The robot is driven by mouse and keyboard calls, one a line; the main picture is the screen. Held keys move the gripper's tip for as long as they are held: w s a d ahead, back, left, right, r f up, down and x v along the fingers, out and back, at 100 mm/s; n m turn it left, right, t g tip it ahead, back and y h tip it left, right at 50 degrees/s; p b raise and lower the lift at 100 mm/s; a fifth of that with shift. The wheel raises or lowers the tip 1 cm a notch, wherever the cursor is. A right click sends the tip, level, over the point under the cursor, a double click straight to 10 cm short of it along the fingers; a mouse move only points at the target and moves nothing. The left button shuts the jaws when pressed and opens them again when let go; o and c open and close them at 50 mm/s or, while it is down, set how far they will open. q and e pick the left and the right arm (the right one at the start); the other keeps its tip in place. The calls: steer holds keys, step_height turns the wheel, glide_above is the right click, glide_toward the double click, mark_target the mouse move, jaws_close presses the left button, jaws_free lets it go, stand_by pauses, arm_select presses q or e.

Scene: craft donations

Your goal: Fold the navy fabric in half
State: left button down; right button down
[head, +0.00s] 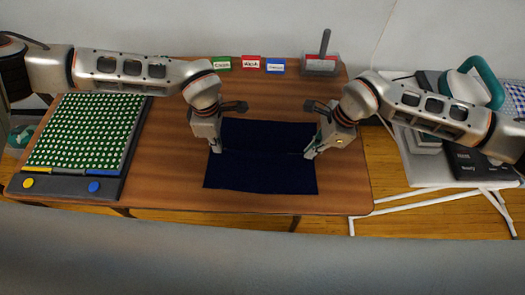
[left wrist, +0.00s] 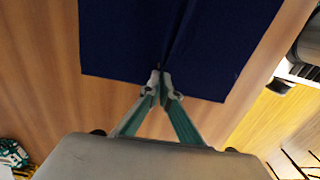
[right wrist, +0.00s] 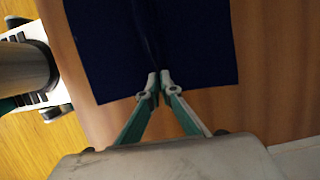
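The navy fabric (head: 260,178) lies on the wooden table (head: 170,180), spread as a rough rectangle. A crease or ridge runs across it between my two grippers. My left gripper (head: 217,149) is at its left edge and my right gripper (head: 308,153) at its right edge. In the left wrist view, the fingertips (left wrist: 164,82) are closed together at the edge of the fabric (left wrist: 120,40), where the ridge ends. In the right wrist view, the fingertips (right wrist: 158,82) likewise pinch the edge of the fabric (right wrist: 195,45) at the ridge.
A green dotted cloth (head: 88,132) lies on a dark board at the table's left. Green (head: 222,63), red (head: 251,63) and blue (head: 275,66) labels and a handled tool (head: 323,50) in a holder stand at the back. A white side table (head: 415,180) at right holds a black box (head: 478,163).

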arm_select(q)
steer(key=shift+s+a+f, duration=0.1)
steer(key=shift+s+f, duration=0.05)
arm_select(e)
steer(key=shift+s+f, duration=0.1)
